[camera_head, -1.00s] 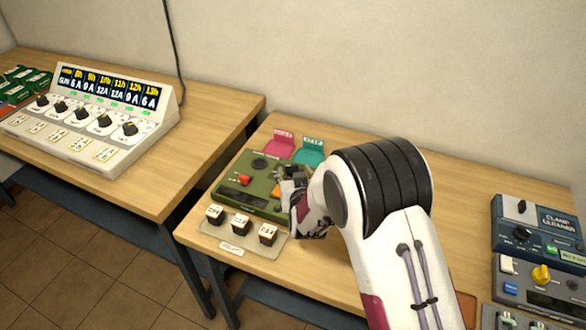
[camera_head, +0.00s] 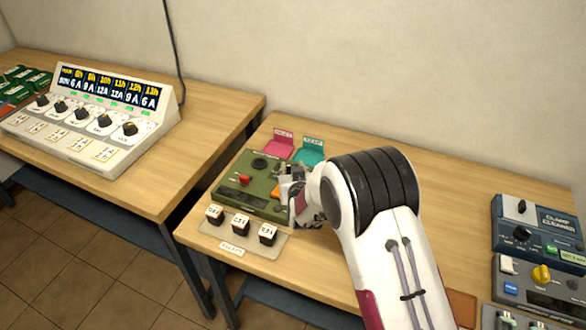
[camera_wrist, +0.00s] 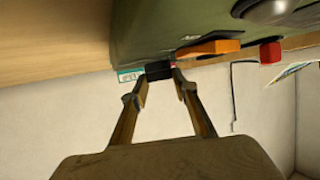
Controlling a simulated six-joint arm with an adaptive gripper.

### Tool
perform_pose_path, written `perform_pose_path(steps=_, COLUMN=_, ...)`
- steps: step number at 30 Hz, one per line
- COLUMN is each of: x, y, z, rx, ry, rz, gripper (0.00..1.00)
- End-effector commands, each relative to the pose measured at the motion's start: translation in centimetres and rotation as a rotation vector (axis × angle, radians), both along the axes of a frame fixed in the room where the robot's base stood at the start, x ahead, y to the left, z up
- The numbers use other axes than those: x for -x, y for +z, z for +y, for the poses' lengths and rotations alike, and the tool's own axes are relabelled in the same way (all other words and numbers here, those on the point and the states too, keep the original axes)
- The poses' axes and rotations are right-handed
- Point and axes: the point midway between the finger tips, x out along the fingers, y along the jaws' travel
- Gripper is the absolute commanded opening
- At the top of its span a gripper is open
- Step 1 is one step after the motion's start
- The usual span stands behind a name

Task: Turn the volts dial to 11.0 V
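A green tester-like box (camera_head: 232,200) lies on the middle bench. It carries a dark round knob (camera_head: 260,163), a red knob (camera_head: 244,181), a dark display strip and an orange part (camera_head: 277,190). My gripper (camera_head: 286,184) is at its right side, partly hiding that side. In the wrist view my gripper (camera_wrist: 160,76) has its two fingers apart, with a small black block (camera_wrist: 158,69) at their tips; contact is unclear. The orange part (camera_wrist: 208,48) and red knob (camera_wrist: 270,52) show nearby. No volts label or reading is legible.
Pink (camera_head: 278,145) and teal (camera_head: 309,151) holders stand behind the box. Several labelled blocks sit on a pale tray (camera_head: 224,239) in front.

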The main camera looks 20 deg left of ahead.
Motion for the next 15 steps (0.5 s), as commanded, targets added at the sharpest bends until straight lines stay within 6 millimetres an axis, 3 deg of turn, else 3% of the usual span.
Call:
perform_pose_path(steps=2, x=0.01, y=0.00, z=0.00, rx=0.000, ry=0.000, rz=0.000, gripper=0.06)
perform_pose_path(steps=15, x=-0.04, y=0.01, z=-0.07, rx=0.000, ry=0.014, rz=0.000, gripper=0.06)
